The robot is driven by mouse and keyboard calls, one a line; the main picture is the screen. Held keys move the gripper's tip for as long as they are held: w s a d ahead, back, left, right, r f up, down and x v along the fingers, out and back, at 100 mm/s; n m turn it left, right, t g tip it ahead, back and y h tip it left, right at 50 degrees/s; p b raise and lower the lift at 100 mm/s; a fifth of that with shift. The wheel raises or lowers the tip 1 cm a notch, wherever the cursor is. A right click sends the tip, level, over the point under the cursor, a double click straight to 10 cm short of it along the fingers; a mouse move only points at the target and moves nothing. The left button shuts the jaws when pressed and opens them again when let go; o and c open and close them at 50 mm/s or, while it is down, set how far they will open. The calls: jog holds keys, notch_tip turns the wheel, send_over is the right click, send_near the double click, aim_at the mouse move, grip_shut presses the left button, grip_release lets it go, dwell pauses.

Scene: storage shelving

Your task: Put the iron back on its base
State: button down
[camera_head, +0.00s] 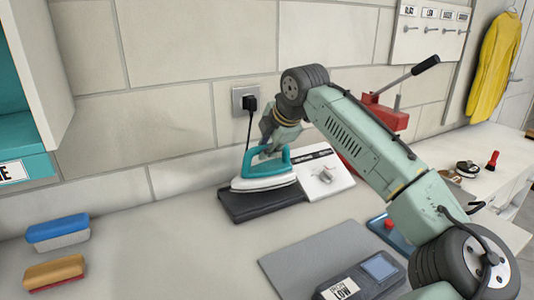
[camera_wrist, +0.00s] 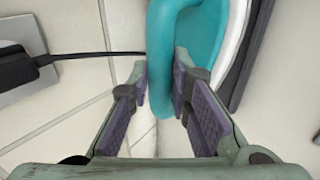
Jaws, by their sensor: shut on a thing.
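The iron (camera_head: 264,183) has a teal handle and a white body with a pale soleplate. It is at the dark part of its base (camera_head: 240,209), in the middle of the head view. I cannot tell whether it rests on the base or hovers just over it. The base also has a white part with a knob at right. My gripper (camera_head: 268,152) reaches down to the iron's handle from behind. In the wrist view, the purple-padded fingers of my gripper (camera_wrist: 168,80) are around the teal handle (camera_wrist: 184,40). The iron's white edge (camera_wrist: 234,55) shows at right.
A wall socket (camera_head: 245,99) with a black plug and cord is behind the iron. Blue (camera_head: 57,230) and orange (camera_head: 54,271) brushes lie at left. The counter between brushes and base is clear.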

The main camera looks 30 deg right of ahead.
aim_at(263, 163)
jog(key=shift+w+d+r, duration=0.15)
jog(key=shift+w+d, duration=0.1)
jog(key=shift+w, duration=0.15)
jog(key=shift+f+p, duration=0.7)
jog(key=shift+f, duration=1.15)
jog(key=c, duration=1.5)
grip_release()
jog(key=shift+s+f, duration=0.1)
jog(key=shift+f, duration=0.05)
jog(key=b+v, duration=0.2)
jog(key=v, duration=1)
